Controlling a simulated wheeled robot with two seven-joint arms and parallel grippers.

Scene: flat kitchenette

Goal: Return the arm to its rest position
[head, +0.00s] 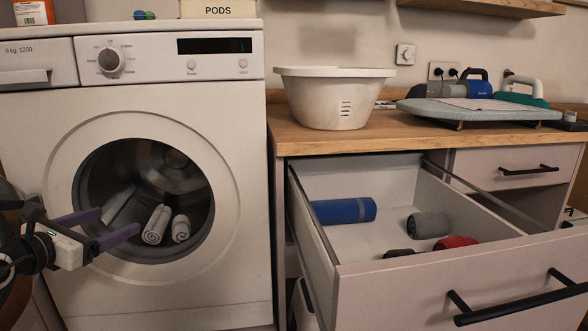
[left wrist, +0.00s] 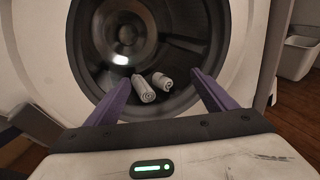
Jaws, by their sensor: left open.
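My left gripper (head: 98,226) is in front of the washing machine (head: 236,200), at the left of the head view. Its two purple fingers are spread with nothing between them. They also show in the left wrist view (left wrist: 160,95), pointing at the open drum (left wrist: 90,60). Rolled grey-white cloths (head: 157,225) lie in the bottom of the drum, beyond the fingertips. They look apart from the gripper. My right gripper is in neither view.
An open drawer (head: 400,270) juts out at the right, holding a blue roll (head: 343,210), a grey roll (head: 428,226) and a red item (head: 455,242). A white basin (head: 334,100) and an ironing board (head: 480,109) stand on the wooden counter (head: 400,135).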

